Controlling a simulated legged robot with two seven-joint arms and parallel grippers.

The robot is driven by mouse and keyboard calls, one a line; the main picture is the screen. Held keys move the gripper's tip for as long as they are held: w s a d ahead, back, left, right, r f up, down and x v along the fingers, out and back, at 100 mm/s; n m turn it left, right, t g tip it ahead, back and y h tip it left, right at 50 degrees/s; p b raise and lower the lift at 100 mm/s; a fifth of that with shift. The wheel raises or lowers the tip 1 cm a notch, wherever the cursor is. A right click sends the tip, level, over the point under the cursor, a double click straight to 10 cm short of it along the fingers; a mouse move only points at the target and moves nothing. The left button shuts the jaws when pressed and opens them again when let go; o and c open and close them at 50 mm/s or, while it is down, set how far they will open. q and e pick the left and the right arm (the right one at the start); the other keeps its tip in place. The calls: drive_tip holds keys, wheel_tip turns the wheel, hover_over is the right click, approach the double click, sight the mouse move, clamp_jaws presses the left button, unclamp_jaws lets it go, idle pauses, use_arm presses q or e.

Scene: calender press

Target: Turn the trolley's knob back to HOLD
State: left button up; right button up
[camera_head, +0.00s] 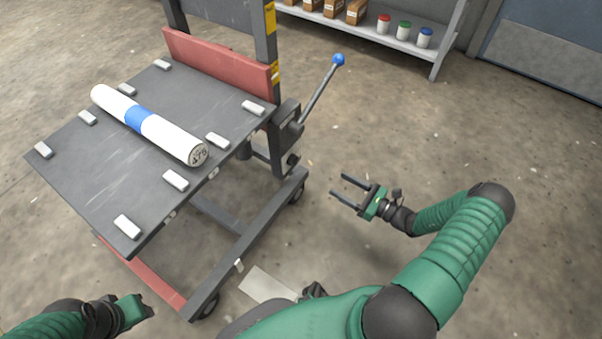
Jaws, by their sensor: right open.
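The trolley (75,200) stands at the left with a dark flat top. On its right side are a dark bracket, a lever with a blue ball end (338,59) tilted up to the right, and a small dark knob-like part (292,160) lower down. I see no readable HOLD mark, and I cannot tell the knob's setting. My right gripper (338,186) is open and empty, right of the trolley and apart from it, fingers pointing left. My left gripper (136,312) is at the bottom left, in front of the trolley; its fingers cannot be made out.
A white roll with a blue band (139,118) lies on the trolley top among several small white blocks. A red board (215,62) runs along its back edge. A shelf (410,46) with boxes and jars stands behind. The floor right of the trolley is clear.

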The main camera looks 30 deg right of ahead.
drive_tip(key=b+x, duration=0.8)
drive_tip(key=x, duration=0.8)
drive_tip(key=shift+r, duration=0.15)
clamp_jaws()
